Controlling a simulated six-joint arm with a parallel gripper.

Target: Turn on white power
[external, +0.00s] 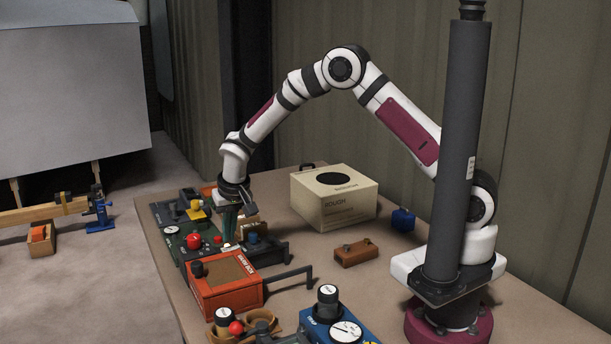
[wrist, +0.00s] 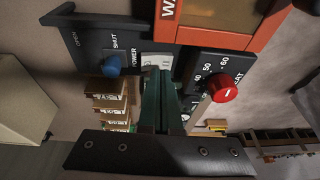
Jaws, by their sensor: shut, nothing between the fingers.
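My gripper (external: 229,236) points down over the row of control boxes at the table's left side. In the wrist view its green fingers (wrist: 158,80) are together, with nothing seen between them. Beyond their tips is a small white plate (wrist: 157,61), beside lettering that reads POWER; the fingers hide part of it. I cannot tell whether the fingertips touch it, nor its switch position. Left of it is a dark panel (wrist: 92,45) marked OPEN and SHUT with a blue knob (wrist: 112,66). Right of it is a red knob (wrist: 222,88) on a dial numbered 50 and 60.
An orange box (external: 225,283) with a dark handle stands in front of my gripper. A cream carton (external: 333,197), a brown block (external: 355,252) and a small blue block (external: 403,219) stand to the right. A blue gauge box (external: 340,328) is at the front. Table between carton and brown block is clear.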

